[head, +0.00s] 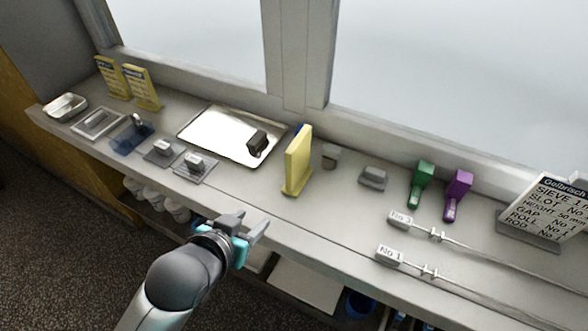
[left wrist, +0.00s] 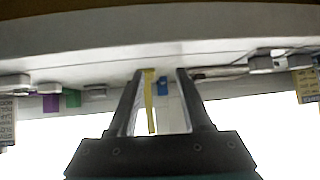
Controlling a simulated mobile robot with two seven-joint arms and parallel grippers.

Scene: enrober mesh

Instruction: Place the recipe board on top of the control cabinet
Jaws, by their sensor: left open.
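A yellow upright board (head: 298,160) stands on the middle of the shelf, edge toward me. In the left wrist view the yellow board (left wrist: 150,102) appears between my finger lines. A white tilted board with black print (head: 545,208) stands at the far right. Two printed yellow boards (head: 112,78) (head: 141,88) stand at the far left. I cannot tell which is the recipe board. My left gripper (head: 250,226) is open and empty, in front of the shelf edge and short of the middle board. No control cabinet can be made out. My right gripper is out of view.
The shelf (head: 340,222) also holds a metal tray (head: 215,132) with a dark block, a green scoop (head: 420,184), a purple scoop (head: 457,194) and labelled rods (head: 402,219). Jars (head: 175,208) stand below. A window frame backs the shelf.

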